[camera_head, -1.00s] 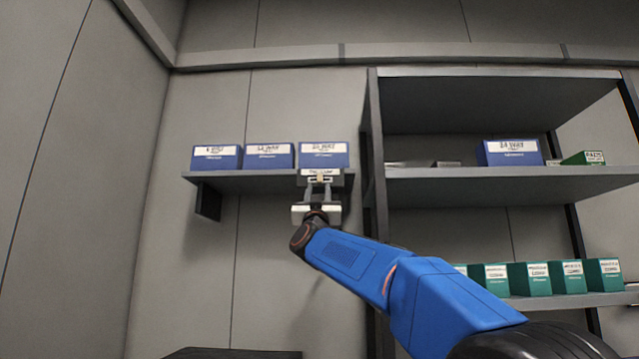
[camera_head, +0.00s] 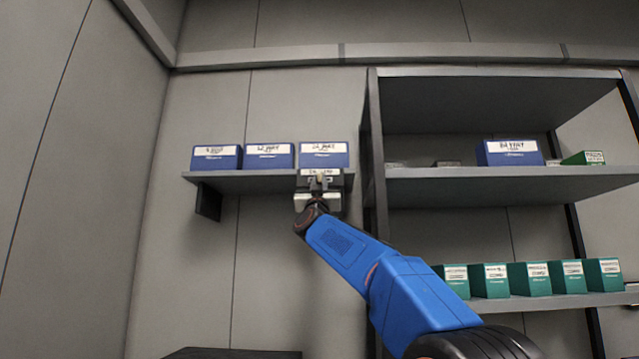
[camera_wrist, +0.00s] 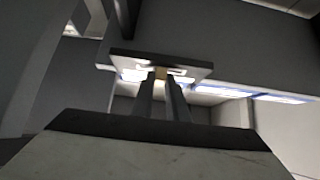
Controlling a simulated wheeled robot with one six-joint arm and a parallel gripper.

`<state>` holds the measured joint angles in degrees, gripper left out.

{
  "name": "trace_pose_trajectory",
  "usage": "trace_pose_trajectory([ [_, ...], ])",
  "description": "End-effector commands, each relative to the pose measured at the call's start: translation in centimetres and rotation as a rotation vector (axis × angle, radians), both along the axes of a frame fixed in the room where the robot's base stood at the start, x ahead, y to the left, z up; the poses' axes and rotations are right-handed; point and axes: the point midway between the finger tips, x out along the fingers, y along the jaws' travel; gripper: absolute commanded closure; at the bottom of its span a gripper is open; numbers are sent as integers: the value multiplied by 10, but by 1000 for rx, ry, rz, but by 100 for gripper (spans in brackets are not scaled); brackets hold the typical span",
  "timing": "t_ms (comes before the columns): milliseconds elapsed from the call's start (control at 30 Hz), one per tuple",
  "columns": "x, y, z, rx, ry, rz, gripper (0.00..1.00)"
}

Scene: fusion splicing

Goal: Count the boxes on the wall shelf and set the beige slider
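Three blue boxes with white labels stand in a row on the wall shelf (camera_head: 262,178): a left box (camera_head: 216,157), a middle box (camera_head: 269,156) and a right box (camera_head: 323,155). A small panel with a light label hangs at the shelf's front edge below the right box; it also shows in the wrist view (camera_wrist: 196,69). The beige slider (camera_wrist: 160,73) sits on this panel. My gripper (camera_head: 319,182) reaches up to it from below. In the wrist view its two fingers (camera_wrist: 162,84) are close together with the slider between their tips, seemingly touching both sides.
A rack stands to the right, its upright (camera_head: 376,150) close to my gripper. It carries another blue box (camera_head: 510,152), a green box (camera_head: 583,158) and several green boxes on a lower board (camera_head: 550,303).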

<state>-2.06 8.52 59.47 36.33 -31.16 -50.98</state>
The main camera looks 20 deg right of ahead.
Motion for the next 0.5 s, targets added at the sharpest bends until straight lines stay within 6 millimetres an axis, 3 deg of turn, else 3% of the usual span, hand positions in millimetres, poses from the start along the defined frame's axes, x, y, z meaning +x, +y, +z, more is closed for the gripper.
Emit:
trace_pose_trajectory([
  [267,1,3,0,0,0,1,100],
  [500,10,25,0,1,0,2,100],
])
